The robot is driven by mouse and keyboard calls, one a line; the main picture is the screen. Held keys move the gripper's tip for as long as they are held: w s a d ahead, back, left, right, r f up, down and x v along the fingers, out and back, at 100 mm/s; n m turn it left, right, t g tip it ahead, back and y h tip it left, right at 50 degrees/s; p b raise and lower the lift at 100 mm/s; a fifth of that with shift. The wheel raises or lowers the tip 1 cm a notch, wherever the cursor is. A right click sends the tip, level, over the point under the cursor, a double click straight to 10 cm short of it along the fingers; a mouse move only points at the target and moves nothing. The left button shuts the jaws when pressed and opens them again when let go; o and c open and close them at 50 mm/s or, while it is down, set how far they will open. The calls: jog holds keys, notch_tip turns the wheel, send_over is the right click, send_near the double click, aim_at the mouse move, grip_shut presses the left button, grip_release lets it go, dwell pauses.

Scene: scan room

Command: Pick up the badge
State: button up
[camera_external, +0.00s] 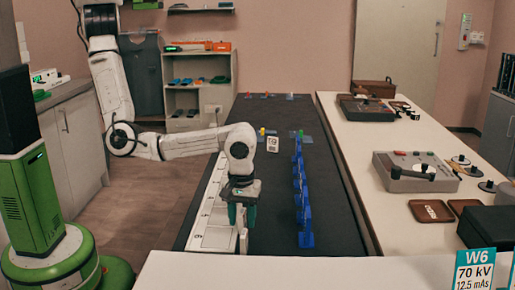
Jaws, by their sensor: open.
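A small white card with dark print, which looks like the badge (272,144), is on the dark table top beyond my arm, near the middle of the view. It is too small to read. My gripper (242,228) points down over the near left part of the table, nearer the camera than the badge and apart from it. Its jaws are open, and I see nothing held between them. My arm link hides part of the table just left of the badge.
A row of blue stands (306,205) runs along the dark table (275,215), right of my gripper. A white numbered strip (207,215) lies along its left edge. Small coloured pieces (300,134) sit farther back. A white counter (370,165) with grey devices (410,178) is at right.

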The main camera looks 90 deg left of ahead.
aim_at(242, 211)
grip_shut()
dwell(0.3)
jog(key=shift+r, duration=0.15)
notch_tip(242, 211, up, 10)
jog(key=shift+f, duration=0.1)
dwell(0.4)
